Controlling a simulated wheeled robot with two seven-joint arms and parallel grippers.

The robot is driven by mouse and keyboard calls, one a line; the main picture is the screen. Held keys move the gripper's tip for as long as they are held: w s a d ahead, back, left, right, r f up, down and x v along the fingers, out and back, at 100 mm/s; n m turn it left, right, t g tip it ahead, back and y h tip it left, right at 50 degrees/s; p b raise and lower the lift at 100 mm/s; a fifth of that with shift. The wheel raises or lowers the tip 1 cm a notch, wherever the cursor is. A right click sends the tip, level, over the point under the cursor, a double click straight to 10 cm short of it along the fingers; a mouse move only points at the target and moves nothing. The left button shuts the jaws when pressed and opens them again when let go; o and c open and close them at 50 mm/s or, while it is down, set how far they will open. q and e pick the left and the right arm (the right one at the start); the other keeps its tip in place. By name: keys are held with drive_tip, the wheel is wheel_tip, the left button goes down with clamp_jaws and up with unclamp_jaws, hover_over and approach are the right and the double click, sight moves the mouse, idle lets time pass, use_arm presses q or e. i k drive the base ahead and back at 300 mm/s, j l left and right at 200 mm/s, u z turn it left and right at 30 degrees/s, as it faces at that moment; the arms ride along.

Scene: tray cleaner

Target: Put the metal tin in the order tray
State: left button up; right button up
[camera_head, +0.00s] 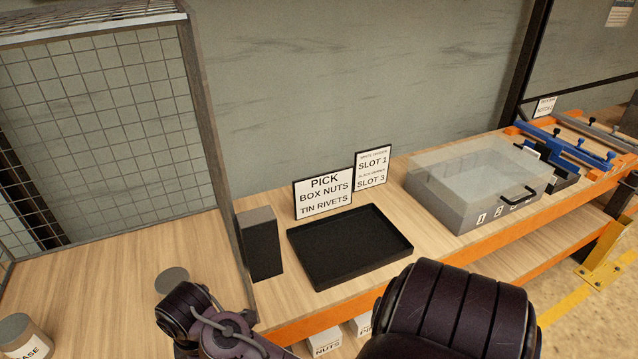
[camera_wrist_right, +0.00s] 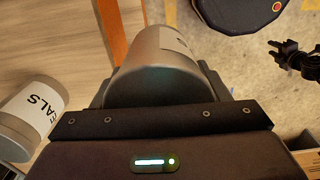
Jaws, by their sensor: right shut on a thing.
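My right gripper (camera_wrist_right: 155,108) is shut on a metal tin (camera_wrist_right: 155,70), a grey cylinder with a pale label partly visible at its far edge. The tin is held beside the wooden bench edge, with floor to its right, in the right wrist view. The order tray (camera_head: 348,247), shallow, black and rectangular, lies empty on the bench in the head view. The held tin and right gripper cannot be made out in the head view. My left gripper cannot be made out in either view.
A wire cage (camera_head: 215,150) and black block (camera_head: 262,245) stand left of the tray. Signs (camera_head: 323,193) stand behind it. A clear-lidded case (camera_head: 470,195) is to its right. A tin marked "EASE" (camera_head: 22,335) and one marked "EALS" (camera_wrist_right: 28,118) stand on the bench.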

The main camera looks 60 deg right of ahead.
sight(349, 245)
drive_tip(key=k+l, duration=0.2)
drive_tip(key=l, duration=0.15)
drive_tip(key=k+l, duration=0.2)
drive_tip(key=l, duration=0.2)
drive_tip(key=k+l, duration=0.45)
drive_tip(key=l, duration=0.3)
drive_tip(key=j+z, duration=0.05)
